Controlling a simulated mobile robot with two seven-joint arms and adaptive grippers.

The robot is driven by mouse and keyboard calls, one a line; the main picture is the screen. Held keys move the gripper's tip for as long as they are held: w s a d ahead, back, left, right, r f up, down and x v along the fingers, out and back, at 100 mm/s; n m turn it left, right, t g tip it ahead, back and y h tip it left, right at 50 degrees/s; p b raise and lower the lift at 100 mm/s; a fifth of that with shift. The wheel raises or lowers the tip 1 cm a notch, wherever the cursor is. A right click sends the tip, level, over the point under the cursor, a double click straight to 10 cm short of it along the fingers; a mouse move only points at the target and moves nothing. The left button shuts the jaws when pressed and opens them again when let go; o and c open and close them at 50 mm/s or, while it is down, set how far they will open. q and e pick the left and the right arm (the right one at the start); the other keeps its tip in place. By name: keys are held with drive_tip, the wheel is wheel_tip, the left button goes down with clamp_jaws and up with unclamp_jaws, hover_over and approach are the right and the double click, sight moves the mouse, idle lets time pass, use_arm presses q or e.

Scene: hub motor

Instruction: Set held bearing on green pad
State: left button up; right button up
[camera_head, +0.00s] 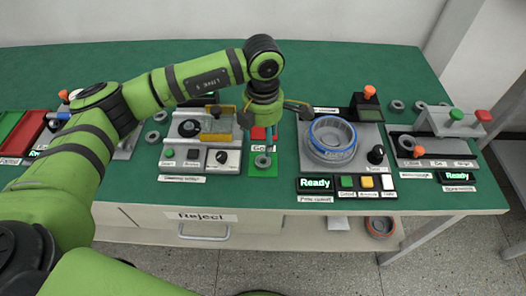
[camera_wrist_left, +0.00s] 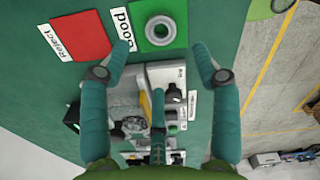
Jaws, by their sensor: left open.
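A small grey ring bearing (camera_head: 263,165) lies flat on the green pad (camera_head: 255,173) in the head view. The left wrist view shows the bearing (camera_wrist_left: 160,41) about in the middle of the green pad (camera_wrist_left: 180,12), beside the "Good" label. My left gripper (camera_wrist_left: 160,58) is open and its teal fingers are spread wide apart. Nothing is between them, and the bearing lies beyond the fingertips in that view. In the head view my left gripper (camera_head: 271,120) hangs above the pad area, its fingers hard to separate from the green table. My right gripper is not in view.
A red pad (camera_wrist_left: 78,38) labelled "Reject" adjoins the green pad. A station with a yellow bracket (camera_head: 218,118) stands left of it. A fixture with a blue-rimmed ring (camera_head: 332,151) stands right. Loose grey rings (camera_head: 397,106) lie farther right.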

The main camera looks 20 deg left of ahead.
use_arm(q)
drive_tip(key=shift+r, duration=1.9)
idle(0.6)
